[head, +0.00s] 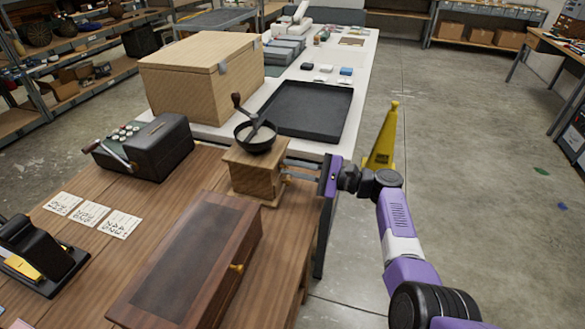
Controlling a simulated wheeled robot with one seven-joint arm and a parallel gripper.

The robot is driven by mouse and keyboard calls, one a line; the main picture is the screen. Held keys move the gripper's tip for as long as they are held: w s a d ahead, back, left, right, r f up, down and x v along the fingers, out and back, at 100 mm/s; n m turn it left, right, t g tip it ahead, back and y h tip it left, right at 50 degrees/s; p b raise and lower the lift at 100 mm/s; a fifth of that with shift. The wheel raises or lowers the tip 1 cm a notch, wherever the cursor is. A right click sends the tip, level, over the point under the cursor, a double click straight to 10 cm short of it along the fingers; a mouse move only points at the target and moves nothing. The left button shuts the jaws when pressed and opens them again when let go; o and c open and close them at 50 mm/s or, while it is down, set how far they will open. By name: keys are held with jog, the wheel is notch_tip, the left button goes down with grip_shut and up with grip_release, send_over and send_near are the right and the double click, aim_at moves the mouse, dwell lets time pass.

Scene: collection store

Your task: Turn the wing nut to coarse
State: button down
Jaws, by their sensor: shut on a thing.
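A wooden coffee grinder (255,172) with a dark bowl (256,135) and a crank handle (240,108) stands upright at the right edge of the brown wooden table. My arm reaches in from the right. My gripper (289,174) is at the grinder's right side, its fingers pointing left toward the body. It is shut on a small part there, which I take to be the wing nut. The wing nut is too small and too covered by the fingers to make out its angle. No coarse or fine marking can be read.
A long wooden case (190,262) with a knob lies in front of the grinder. A black crank machine (148,146) and paper cards (92,214) are to the left. A wooden box (195,75) and black tray (305,110) are behind. A yellow floor sign (383,140) stands right.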

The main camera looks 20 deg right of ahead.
jog(key=c, duration=1.8)
grip_release()
jog(key=shift+f, duration=0.1)
jog(key=shift+o, duration=0.2)
jog(key=v, duration=0.8)
